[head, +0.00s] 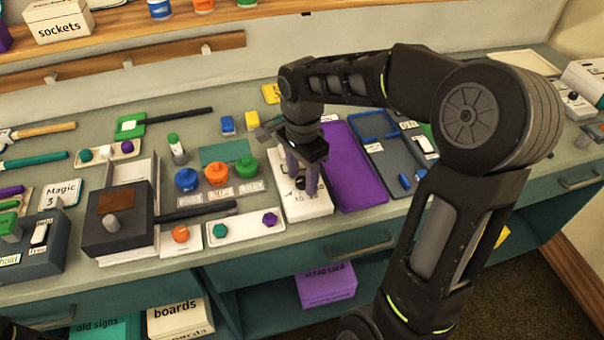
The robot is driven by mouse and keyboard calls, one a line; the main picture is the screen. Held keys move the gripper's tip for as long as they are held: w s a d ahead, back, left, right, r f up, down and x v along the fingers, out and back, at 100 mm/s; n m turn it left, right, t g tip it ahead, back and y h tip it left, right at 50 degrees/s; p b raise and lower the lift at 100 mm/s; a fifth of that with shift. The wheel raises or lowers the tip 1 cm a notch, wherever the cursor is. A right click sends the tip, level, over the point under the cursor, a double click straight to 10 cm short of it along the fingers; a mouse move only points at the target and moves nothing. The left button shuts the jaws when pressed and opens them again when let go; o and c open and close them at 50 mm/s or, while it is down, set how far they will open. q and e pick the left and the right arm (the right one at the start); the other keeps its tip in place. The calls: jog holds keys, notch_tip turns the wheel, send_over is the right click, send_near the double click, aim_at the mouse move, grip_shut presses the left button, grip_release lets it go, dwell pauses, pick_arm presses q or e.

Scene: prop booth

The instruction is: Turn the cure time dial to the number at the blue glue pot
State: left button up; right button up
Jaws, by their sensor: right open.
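The blue glue pot (186,180) stands on the bench, left of an orange pot (217,173) and a green pot (247,167). A small label (193,198) lies in front of the blue pot; its writing is too small to read. The cure time dial seems to be the white plate (312,211) with marks around its middle. My right gripper (303,185) is open and points down over this plate, its fingers around the dial's middle. The knob is mostly hidden by the fingers, so its setting and any contact cannot be told. My left gripper is not in view.
A purple tray (352,180) lies close to the right of the dial plate. A white strip with teal and purple knobs (243,228) lies close to its left. A dark box with a black handle (117,222) stands further left. Yellow and blue blocks (252,121) lie behind.

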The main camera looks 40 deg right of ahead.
jog(key=shift+c, duration=0.2)
grip_shut()
dwell(0.3)
jog(key=shift+n, duration=0.4)
jog(key=n, duration=0.8)
jog(key=shift+n, duration=0.4)
jog(key=n, duration=1)
dwell(0.3)
